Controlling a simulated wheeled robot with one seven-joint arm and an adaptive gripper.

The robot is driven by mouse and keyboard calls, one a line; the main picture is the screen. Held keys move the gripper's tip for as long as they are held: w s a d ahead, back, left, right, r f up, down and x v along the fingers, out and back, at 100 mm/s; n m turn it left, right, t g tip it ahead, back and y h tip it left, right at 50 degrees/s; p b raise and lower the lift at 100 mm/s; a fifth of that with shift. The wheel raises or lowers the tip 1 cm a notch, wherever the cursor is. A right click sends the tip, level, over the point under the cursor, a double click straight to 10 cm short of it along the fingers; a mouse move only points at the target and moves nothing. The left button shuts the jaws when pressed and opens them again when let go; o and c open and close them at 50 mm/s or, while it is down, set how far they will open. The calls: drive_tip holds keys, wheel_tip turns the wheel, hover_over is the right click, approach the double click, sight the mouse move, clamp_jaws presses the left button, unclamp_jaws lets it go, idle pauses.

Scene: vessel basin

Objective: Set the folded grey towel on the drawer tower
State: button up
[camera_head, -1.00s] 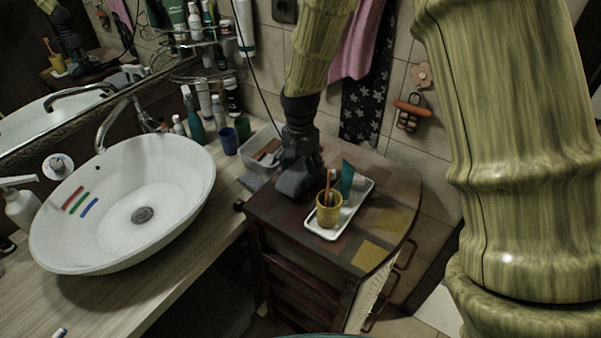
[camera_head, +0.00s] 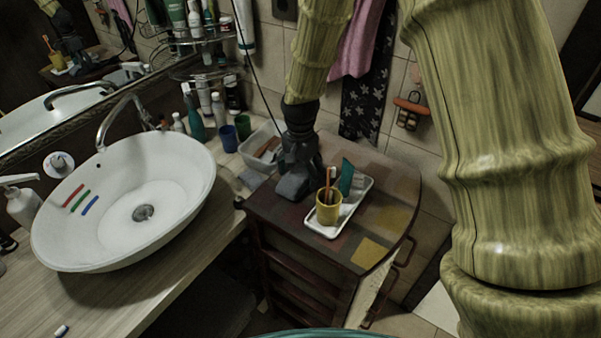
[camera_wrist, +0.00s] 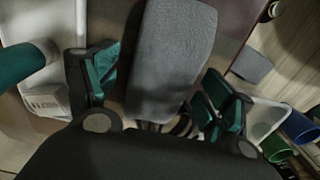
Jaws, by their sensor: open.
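The folded grey towel (camera_wrist: 172,58) shows in the wrist view as a flat, rounded slab between my spread fingers. A strip of space shows on its left; the right finger is close to its lower edge. It appears to lie on the dark top of the drawer tower (camera_head: 365,252). In the head view a grey shape under my gripper (camera_head: 299,168), at the tower's left rear, seems to be the towel (camera_head: 291,188). My gripper (camera_wrist: 163,88) is open around it. Whether the fingers touch it is not clear.
A white tray (camera_head: 357,211) with a yellow cup (camera_head: 328,212), toothbrush and green tube stands right of my gripper on the tower. A clear bin (camera_head: 262,150), blue cup (camera_head: 228,138) and green cup (camera_head: 243,128) are behind left. The basin (camera_head: 120,205) is left. The tower's front right is bare.

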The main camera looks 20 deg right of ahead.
sight(300, 172)
drive_tip(key=shift+r, duration=0.15)
wheel_tip(300, 172, up, 12)
drive_tip(key=b, duration=0.3)
drive_tip(key=shift+b, duration=0.3)
idle(0.5)
